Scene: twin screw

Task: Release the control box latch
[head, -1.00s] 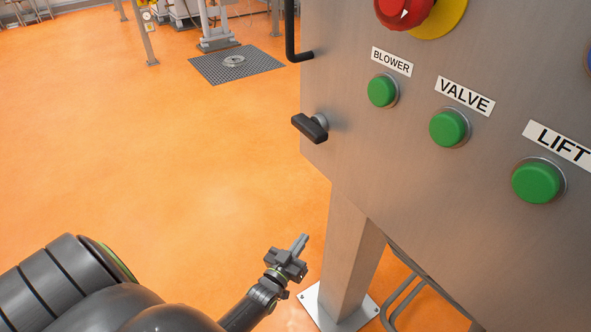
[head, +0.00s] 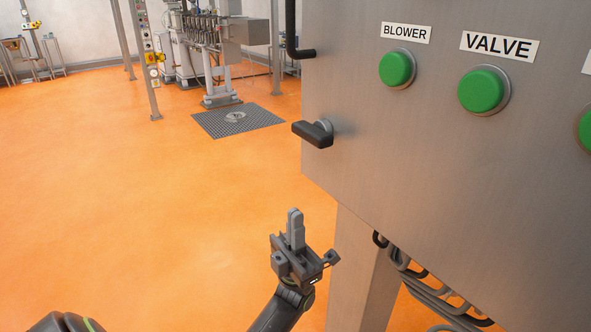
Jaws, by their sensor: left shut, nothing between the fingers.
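The control box (head: 430,170) is a grey metal cabinet filling the right of the head view. Its latch (head: 313,134) is a black T-shaped handle on a round silver base, near the lower left corner of the front face. The handle lies roughly level, tilted slightly down to the right. My left gripper (head: 295,217) is below the latch and a little left of it, apart from the box. Its fingers point up and are closed together with nothing between them. My right gripper is not in view.
Green buttons labelled BLOWER (head: 397,68) and VALVE (head: 483,90) sit right of the latch. A black bent handle (head: 293,40) is above it. A metal post (head: 362,265) and cables (head: 430,290) are under the box. The orange floor (head: 150,220) at left is clear.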

